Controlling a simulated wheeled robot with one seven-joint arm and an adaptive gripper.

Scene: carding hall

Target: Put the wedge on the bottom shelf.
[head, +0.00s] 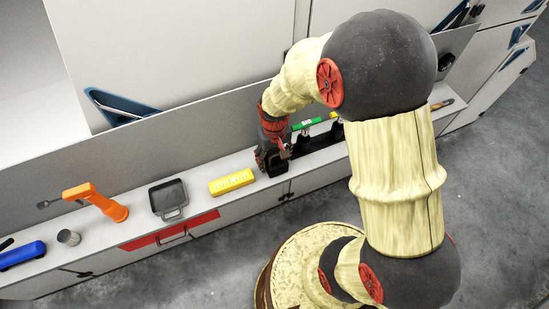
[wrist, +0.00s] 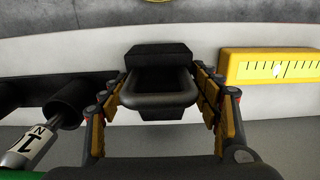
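A black block with a loop handle (wrist: 158,100), which looks like the wedge, is in the middle of the wrist view. In the head view its dark body (head: 279,169) is at the front of the counter, partly covered by my gripper. My gripper (head: 272,152) is low over the counter at this block. In the wrist view my gripper (wrist: 160,103) is open, with a finger on each side of the handle and small gaps visible. I cannot make out a bottom shelf for certain.
A yellow block with dark marks (head: 232,182) lies left of my gripper. A black pan (head: 169,199), an orange tool (head: 96,201), a grey cup (head: 68,237) and a blue item (head: 22,255) stand further left. A black rack with a green-handled tool (head: 307,124) is to the right.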

